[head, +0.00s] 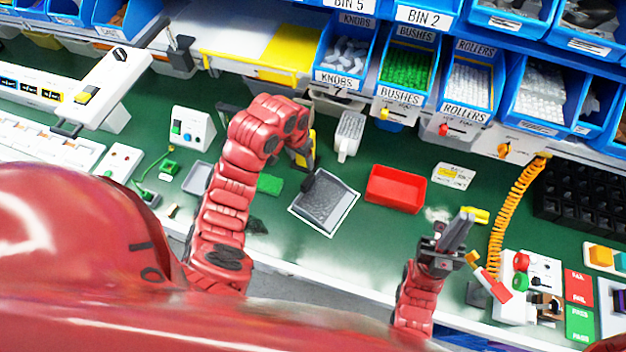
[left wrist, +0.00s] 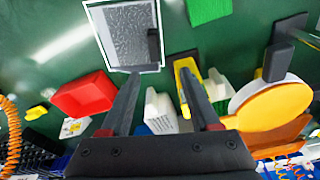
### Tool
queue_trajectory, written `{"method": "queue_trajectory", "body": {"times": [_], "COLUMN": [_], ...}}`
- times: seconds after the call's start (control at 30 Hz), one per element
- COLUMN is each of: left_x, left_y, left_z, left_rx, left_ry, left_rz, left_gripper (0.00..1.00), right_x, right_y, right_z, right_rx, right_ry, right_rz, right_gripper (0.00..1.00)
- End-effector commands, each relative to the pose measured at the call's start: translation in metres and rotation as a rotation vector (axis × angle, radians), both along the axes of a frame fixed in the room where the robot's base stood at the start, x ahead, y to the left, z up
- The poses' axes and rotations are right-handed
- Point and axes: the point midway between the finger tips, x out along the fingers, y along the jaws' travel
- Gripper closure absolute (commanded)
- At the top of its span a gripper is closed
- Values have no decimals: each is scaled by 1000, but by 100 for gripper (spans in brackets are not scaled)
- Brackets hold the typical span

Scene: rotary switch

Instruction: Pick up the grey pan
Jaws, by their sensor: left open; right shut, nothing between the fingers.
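The grey pan (head: 323,201) is a shallow, square tray with a pale rim and a dark textured inside. It lies on the green bench near its front edge. In the left wrist view the pan (left wrist: 118,38) lies just beyond the fingertips, more toward the left finger. My left gripper (head: 307,178) is open and empty, pointing down beside the pan's upper left edge; I cannot tell its exact height. Its two fingers (left wrist: 160,82) stand apart in the left wrist view. My right gripper (head: 461,230) is shut and empty, well right of the pan.
A red tray (head: 395,188) lies right of the pan. A white holder (head: 348,133) stands behind it. A green block (head: 270,184) lies left of it. A black and yellow thing (left wrist: 187,80) is close to my left fingers. An orange coiled hose (head: 510,210) hangs at the right.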

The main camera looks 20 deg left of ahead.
Motion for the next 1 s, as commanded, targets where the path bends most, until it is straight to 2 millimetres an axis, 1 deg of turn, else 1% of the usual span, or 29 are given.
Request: {"method": "queue_trajectory", "body": {"times": [0.17,0.2,0.27,0.3,0.4,0.5,0.6,0.8,0.87,0.9,0.97,1.0], "left_x": [1,2,4,6,9,13,15,16,15,14,12,12], "left_y": [-2,-2,-3,-4,-5,-6,-6,-7,-9,-10,-13,-14], "left_z": [-31,-42,-57,-68,-90,-107,-116,-122,-128,-134,-138,-143], "left_rx": [-2,-2,-3,-4,-2,-2,0,0,1,1,1,2], "left_ry": [11,10,10,9,6,4,2,2,3,5,13,11], "left_rz": [0,1,1,2,1,0,1,0,0,0,-1,0], "left_gripper": [38,38,38,38,38,38,38,38,38,38,38,38], "right_x": [0,0,0,0,0,0,0,0,0,0,0,0], "right_y": [0,0,0,0,0,0,0,0,0,0,0,0], "right_z": [-19,-28,-38,-47,-66,-81,-90,-93,-92,-92,-81,-75], "right_rx": [0,0,0,0,0,0,0,0,0,0,0,0], "right_ry": [1,1,1,1,1,0,0,0,0,0,0,0], "right_rz": [0,0,0,0,0,0,0,0,0,0,0,0], "right_gripper": [100,100,100,100,100,100,100,100,100,100,100,100]}}
